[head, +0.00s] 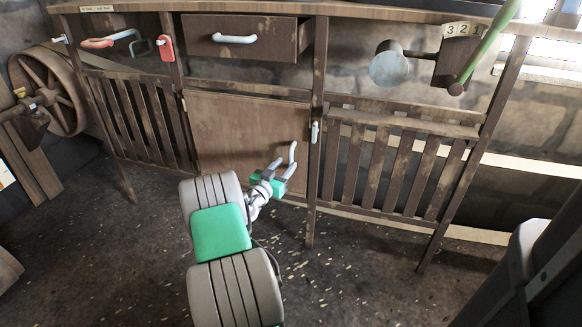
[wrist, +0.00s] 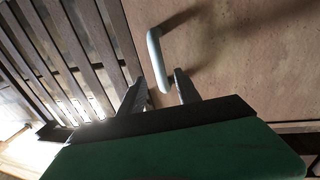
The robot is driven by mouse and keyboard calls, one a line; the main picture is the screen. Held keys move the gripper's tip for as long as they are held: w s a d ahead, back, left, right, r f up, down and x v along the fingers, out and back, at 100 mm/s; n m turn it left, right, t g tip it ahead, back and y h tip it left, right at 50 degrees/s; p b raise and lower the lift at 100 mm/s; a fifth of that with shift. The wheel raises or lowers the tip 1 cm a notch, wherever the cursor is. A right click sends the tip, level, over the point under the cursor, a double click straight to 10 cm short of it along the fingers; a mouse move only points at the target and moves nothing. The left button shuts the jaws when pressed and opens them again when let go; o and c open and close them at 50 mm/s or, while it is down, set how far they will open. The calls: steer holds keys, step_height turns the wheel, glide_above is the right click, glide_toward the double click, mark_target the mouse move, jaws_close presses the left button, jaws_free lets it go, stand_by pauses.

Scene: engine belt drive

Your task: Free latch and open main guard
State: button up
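The main guard appears to be the wooden panel door (head: 245,125) in the middle of the bench front, and it looks closed. Its white bar handle (head: 292,154) is near its right edge and also shows in the wrist view (wrist: 156,58). A small white latch (head: 315,132) is on the post just right of the door; it looks upright. My gripper (head: 279,170) is at the handle's lower end. In the wrist view its fingers (wrist: 160,80) are apart, with the handle's lower part between them in the picture. I cannot tell whether they touch it.
A drawer (head: 250,38) with a white handle is above the door, slightly out. Slatted panels stand left (head: 140,120) and right (head: 390,165). A red tag (head: 165,47), a green lever (head: 485,45) and a spoked wheel (head: 50,90) are around. The floor in front looks clear.

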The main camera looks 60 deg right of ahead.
mark_target(290, 160)
steer(key=d+b, duration=0.1)
steer(key=d, duration=0.4)
steer(key=shift+d, duration=0.1)
steer(key=shift+c, duration=0.2)
jaws_close()
stand_by(1.0)
